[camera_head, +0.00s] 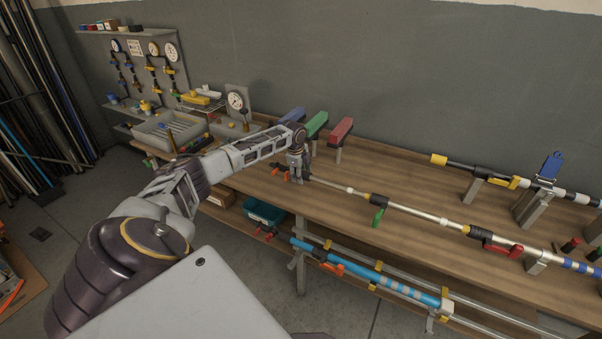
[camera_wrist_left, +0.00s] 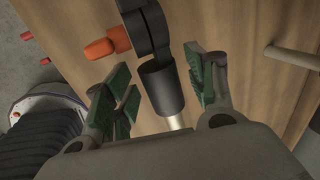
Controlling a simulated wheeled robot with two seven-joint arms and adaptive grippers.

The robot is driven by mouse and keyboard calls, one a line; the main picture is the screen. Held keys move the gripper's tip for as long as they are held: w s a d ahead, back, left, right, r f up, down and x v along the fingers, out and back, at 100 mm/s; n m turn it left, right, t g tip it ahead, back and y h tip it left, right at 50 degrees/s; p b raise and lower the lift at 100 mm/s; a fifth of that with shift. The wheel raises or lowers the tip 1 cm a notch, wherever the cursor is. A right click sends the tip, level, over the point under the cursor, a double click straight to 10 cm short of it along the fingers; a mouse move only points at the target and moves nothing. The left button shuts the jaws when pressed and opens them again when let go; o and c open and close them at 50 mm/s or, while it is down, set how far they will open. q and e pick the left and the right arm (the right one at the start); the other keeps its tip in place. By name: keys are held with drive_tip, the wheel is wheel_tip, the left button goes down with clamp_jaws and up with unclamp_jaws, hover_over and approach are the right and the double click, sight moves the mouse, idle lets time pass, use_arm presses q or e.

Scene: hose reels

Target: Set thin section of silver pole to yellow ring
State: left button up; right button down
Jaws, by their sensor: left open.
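The silver pole (camera_head: 420,214) lies along the wooden bench, with its thin section (camera_head: 328,184) at the left end. A yellow ring (camera_head: 366,197) shows beside a black collar with a green lever (camera_head: 378,216). My left gripper (camera_head: 298,178) is over the pole's left end and hides part of it. In the left wrist view the gripper (camera_wrist_left: 160,68) is open, its green-padded fingers on either side of a black end piece (camera_wrist_left: 161,88). A short bit of bare silver pole (camera_wrist_left: 176,122) shows below that piece. The fingers look apart from it. My right gripper is not seen.
Red (camera_head: 341,129) and green (camera_head: 316,124) blocks stand on posts behind my gripper. An orange knob (camera_wrist_left: 98,48) sits close to the left finger. A blue pole (camera_head: 360,270) lies on a lower rack in front. A second pole (camera_head: 492,176) runs along the right rear.

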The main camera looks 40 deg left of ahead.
use_arm(q)
drive_tip(key=shift+r, duration=0.1)
drive_tip(key=v, duration=1.1)
drive_tip(key=shift+s+r, duration=0.15)
drive_tip(key=shift+r, duration=0.25)
